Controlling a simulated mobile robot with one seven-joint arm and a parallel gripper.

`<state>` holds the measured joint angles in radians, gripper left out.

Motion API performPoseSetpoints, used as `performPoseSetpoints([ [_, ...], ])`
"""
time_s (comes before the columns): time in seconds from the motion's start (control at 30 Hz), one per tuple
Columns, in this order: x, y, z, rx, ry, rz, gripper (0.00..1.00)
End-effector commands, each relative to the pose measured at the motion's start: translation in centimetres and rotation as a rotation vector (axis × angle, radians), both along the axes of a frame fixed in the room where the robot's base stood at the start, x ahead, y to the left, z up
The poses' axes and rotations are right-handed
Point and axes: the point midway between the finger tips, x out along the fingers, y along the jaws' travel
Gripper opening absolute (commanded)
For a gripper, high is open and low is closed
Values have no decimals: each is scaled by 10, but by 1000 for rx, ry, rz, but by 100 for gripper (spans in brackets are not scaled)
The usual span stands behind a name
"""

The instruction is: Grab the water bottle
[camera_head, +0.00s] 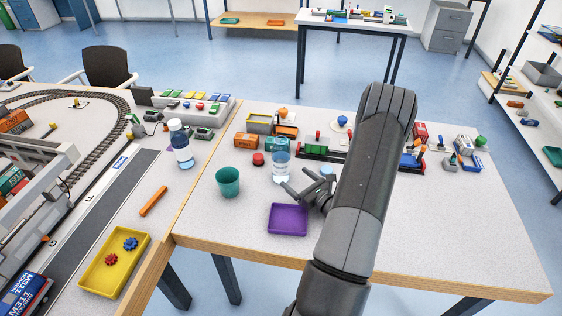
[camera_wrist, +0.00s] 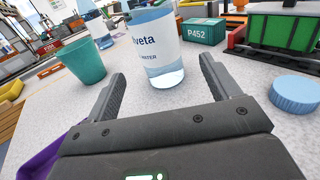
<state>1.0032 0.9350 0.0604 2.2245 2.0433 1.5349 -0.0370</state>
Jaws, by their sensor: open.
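A clear water bottle (camera_head: 280,168) with a white label stands upright on the right table. In the wrist view the bottle (camera_wrist: 157,48) shows "veta" and "WATER" lettering; its top is cut off. My gripper (camera_head: 288,178) is low over the table, just on the near side of this bottle. In the wrist view my gripper (camera_wrist: 160,72) is open, its two fingers pointing at the bottle with a finger on either side of its line. The fingers appear not to touch it. A second bottle (camera_head: 181,145) with a white label stands on the left table.
A green cup (camera_head: 228,182) stands left of the bottle. A purple tray (camera_head: 288,220) lies in front, near my gripper. A light-blue disc (camera_wrist: 296,94) lies close right of it. A teal container (camera_wrist: 203,32) and toy train cars stand behind.

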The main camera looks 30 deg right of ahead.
Motion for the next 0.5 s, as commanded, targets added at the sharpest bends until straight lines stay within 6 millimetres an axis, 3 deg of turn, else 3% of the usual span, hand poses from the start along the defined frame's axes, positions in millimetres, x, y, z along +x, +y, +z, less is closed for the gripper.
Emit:
performPoseSetpoints([
  [0.3, 46, 7, 1, -1, -2, 2, 81],
  [0.5, 61, 9, 1, 0, -1, 2, 81],
])
